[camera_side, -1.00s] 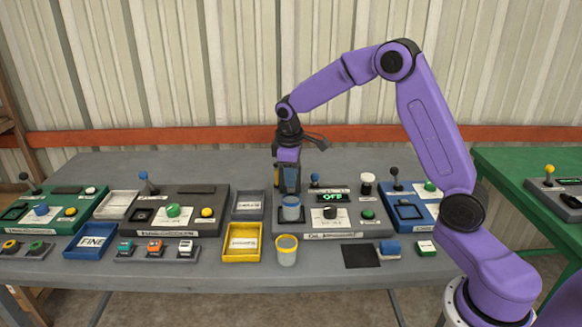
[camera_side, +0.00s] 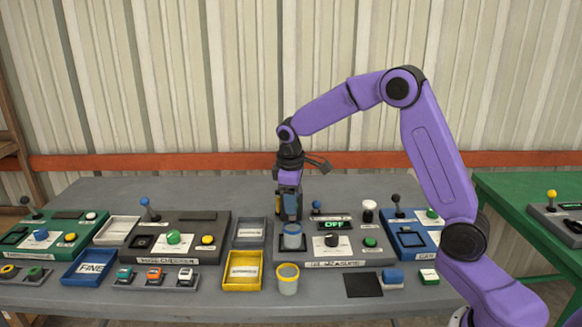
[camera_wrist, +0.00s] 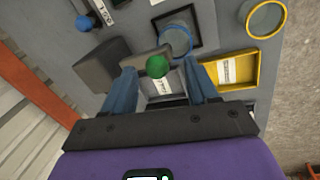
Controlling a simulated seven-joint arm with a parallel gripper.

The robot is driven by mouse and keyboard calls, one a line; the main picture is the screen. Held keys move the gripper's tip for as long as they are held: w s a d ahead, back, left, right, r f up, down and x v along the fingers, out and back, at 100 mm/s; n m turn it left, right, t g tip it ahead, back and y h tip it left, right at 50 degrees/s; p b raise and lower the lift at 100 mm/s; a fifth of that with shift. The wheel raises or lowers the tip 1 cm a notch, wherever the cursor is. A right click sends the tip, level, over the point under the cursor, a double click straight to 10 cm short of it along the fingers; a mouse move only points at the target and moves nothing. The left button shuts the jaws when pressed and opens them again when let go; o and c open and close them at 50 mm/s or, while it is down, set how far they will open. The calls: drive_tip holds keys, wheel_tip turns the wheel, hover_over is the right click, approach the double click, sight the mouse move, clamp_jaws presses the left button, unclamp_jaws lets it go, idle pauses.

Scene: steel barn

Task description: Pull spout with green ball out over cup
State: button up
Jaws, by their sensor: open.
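In the wrist view a green ball (camera_wrist: 157,66) sits on a grey bar (camera_wrist: 140,58), which looks like the spout, beside a dark grey block (camera_wrist: 103,66). My gripper (camera_wrist: 162,75) is open, with one blue finger on each side of the ball; I cannot tell whether they touch it. The blue-rimmed cup (camera_wrist: 175,42) stands on a black-framed square just beyond the ball. In the side view the cup (camera_side: 292,238) stands on the grey panel, directly in front of my lowered gripper (camera_side: 290,216). The ball and spout are hidden there.
A cup with a yellow rim (camera_side: 287,278) and a yellow tray (camera_side: 242,270) stand in front of the panel. A grey tray (camera_side: 250,231) lies to its left. A blue knob (camera_side: 316,206) and a white-topped knob (camera_side: 369,208) rise from the panel's back.

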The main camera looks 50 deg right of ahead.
wheel_tip(320, 180, up, 15)
drive_tip(key=s+a, duration=0.1)
drive_tip(key=a, duration=0.1)
drive_tip(key=shift+s+a+r, duration=0.2)
drive_tip(key=shift+s+a, duration=0.15)
drive_tip(key=shift+s, duration=0.05)
drive_tip(key=s+a+f+n+y, duration=0.1)
drive_tip(key=s+a+f, duration=0.2)
drive_tip(key=s, duration=0.5)
drive_tip(key=s+a+f+n, duration=0.2)
drive_tip(key=s+a+f, duration=0.1)
drive_tip(key=s, duration=0.5)
drive_tip(key=s+a+f+n+y, duration=0.1)
drive_tip(key=s+a+f, duration=0.25)
drive_tip(key=s, duration=0.45)
drive_tip(key=s+d+f+n+g, duration=0.1)
drive_tip(key=s+d+f, duration=0.2)
drive_tip(key=s, duration=0.7)
drive_tip(key=shift+s+f+n, duration=0.25)
drive_tip(key=shift+s+n, duration=0.05)
drive_tip(key=shift+n, duration=0.1)
drive_tip(key=shift+o, duration=0.3)
idle(0.9)
